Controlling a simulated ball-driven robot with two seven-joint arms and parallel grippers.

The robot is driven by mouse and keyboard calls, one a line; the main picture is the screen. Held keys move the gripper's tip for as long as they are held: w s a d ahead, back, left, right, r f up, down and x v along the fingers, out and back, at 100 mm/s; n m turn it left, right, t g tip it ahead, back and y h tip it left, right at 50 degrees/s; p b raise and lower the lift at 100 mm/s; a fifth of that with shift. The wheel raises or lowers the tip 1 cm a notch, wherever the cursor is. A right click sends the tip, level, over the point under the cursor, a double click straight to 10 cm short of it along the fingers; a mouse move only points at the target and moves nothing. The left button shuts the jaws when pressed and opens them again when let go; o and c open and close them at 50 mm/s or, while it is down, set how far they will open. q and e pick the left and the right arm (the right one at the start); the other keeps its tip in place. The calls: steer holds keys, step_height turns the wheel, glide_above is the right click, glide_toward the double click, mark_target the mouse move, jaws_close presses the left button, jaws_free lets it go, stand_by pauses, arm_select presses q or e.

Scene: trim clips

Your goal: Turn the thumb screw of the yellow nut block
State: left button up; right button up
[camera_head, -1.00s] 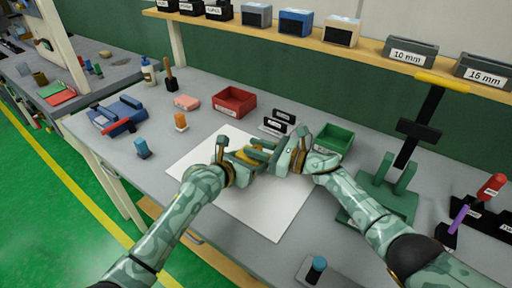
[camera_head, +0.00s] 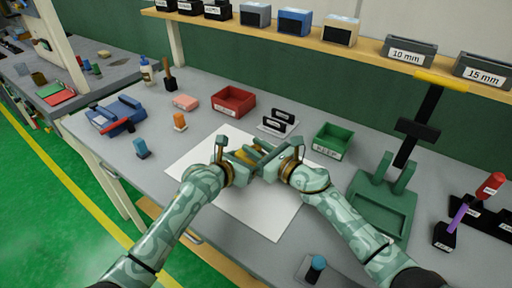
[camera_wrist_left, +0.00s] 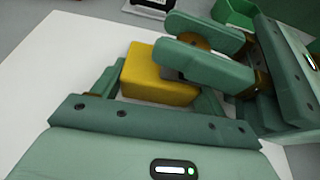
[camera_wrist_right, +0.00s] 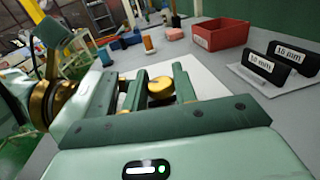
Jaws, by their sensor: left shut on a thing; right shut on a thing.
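The yellow nut block (camera_wrist_left: 160,72) is held between the fingers of my left gripper (camera_head: 235,158), over the white sheet; it shows clearly in the left wrist view. Its round brass-coloured thumb screw (camera_wrist_right: 160,86) sits between the fingers of my right gripper (camera_head: 272,158). The screw also shows in the left wrist view (camera_wrist_left: 194,41), partly covered by the right fingers. Both grippers face each other, close together. Part of the block is hidden behind the fingers in the head view.
A white sheet (camera_head: 270,215) lies under the grippers. A red bin (camera_head: 234,102), a green bin (camera_head: 332,142) and black labelled holders (camera_head: 276,122) stand behind. A green press-like stand (camera_head: 380,205) is at right. The sheet's front is clear.

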steer(key=shift+s+a, duration=0.1)
steer(key=shift+a, duration=0.1)
steer(key=o, duration=0.9)
steer(key=shift+d, duration=0.1)
steer(key=v, duration=1.2)
